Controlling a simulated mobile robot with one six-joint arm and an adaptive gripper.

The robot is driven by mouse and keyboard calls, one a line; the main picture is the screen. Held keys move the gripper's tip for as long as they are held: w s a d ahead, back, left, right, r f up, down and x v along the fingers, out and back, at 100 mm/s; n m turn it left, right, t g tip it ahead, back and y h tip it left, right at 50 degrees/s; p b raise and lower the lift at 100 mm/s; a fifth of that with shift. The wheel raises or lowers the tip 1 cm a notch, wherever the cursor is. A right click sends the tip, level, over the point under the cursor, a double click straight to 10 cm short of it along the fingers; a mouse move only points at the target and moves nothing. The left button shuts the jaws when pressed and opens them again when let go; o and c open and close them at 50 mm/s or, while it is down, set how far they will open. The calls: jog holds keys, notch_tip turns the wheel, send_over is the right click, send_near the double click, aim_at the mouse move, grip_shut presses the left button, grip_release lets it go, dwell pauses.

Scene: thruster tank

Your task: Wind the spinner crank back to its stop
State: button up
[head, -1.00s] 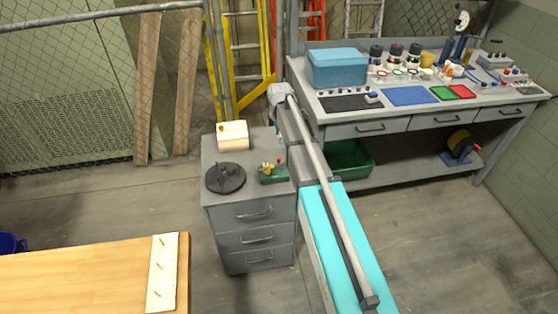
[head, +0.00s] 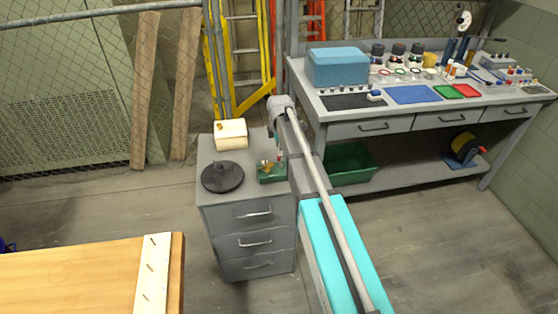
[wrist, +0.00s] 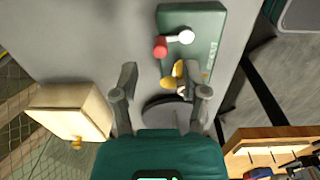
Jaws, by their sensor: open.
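The spinner device has a green base (head: 272,174) with brass parts, on top of the grey drawer cabinet in the head view. In the wrist view, its green base (wrist: 205,22) carries a pale crank arm (wrist: 181,37) with a red knob (wrist: 160,46) at its left end. Brass parts (wrist: 173,76) show lower on the base. My gripper (wrist: 166,82) is open and empty, its two fingers apart. The red knob lies ahead of the fingertips, between their lines and apart from them. In the head view my arm hides part of the device's right side.
A black disc with a central post (head: 222,177) and a cream box (head: 231,134) stand close by on the cabinet (head: 225,218). A workbench (head: 345,133) with a blue box (head: 338,67) is at right. A wooden table (head: 70,280) is at front left. Floor between is open.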

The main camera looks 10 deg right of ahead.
aim_at(280, 161)
jog(key=shift+w+f+b, duration=0.1)
jog(key=shift+f+b, duration=1.75)
jog(key=shift+f, duration=0.25)
grip_shut()
